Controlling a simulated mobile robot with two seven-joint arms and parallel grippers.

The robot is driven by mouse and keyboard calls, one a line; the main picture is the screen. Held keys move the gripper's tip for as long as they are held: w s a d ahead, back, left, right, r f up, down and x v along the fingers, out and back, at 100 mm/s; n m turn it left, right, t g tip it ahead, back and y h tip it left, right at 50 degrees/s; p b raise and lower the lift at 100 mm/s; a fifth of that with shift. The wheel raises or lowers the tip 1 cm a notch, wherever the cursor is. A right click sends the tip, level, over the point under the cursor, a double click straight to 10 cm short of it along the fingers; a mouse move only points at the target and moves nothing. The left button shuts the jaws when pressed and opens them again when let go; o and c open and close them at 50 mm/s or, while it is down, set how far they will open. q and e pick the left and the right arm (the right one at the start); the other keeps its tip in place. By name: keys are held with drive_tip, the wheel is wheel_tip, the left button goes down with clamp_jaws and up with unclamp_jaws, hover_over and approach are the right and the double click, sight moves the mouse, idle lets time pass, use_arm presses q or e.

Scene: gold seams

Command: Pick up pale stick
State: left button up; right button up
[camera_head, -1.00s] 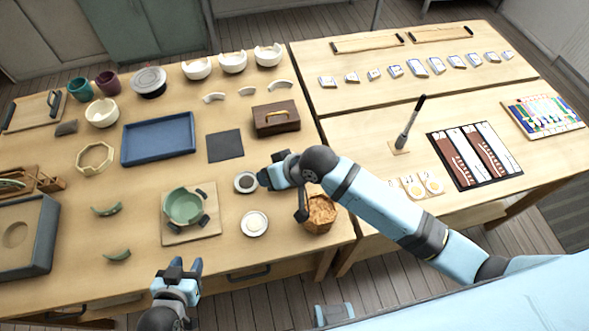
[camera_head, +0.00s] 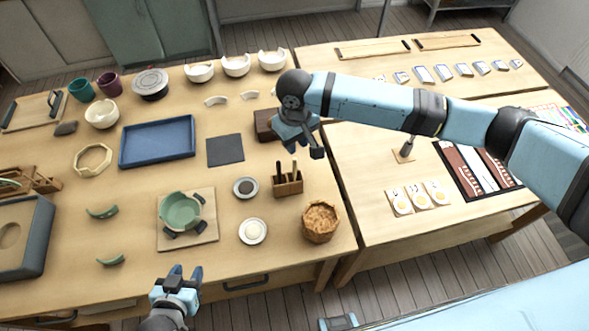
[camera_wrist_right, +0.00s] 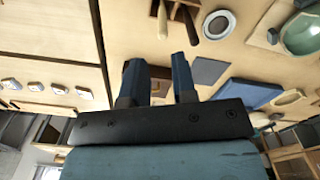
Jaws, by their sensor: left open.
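A small wooden holder (camera_head: 288,186) with upright sticks stands on the left table, behind the woven basket. In the right wrist view, a pale stick (camera_wrist_right: 162,20) and a darker brown stick (camera_wrist_right: 187,22) point out of it; in the head view the sticks look dark and I cannot tell which is pale. My right gripper (camera_head: 299,148) is above and behind the holder, by the brown wooden box (camera_head: 264,125), which it partly hides. Its two fingers (camera_wrist_right: 159,78) are apart with nothing between them. My left gripper (camera_head: 186,272) is open and empty at the table's front edge.
A woven basket (camera_head: 320,222) stands in front of the holder, with two small dishes (camera_head: 245,187) to its left. A dark square mat (camera_head: 225,150) and blue tray (camera_head: 157,141) lie further back.

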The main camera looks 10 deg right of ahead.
sight(295, 159)
wheel_tip(295, 159, down, 4)
drive_tip(key=shift+f, duration=0.15)
drive_tip(key=shift+s+a+f+p, duration=0.1)
drive_tip(key=shift+f+p, duration=0.3)
drive_tip(key=shift+f, duration=0.95)
drive_tip(key=shift+a+f+p, duration=0.1)
drive_tip(key=shift+f+p, duration=0.25)
drive_tip(key=shift+f, duration=0.95)
clamp_jaws()
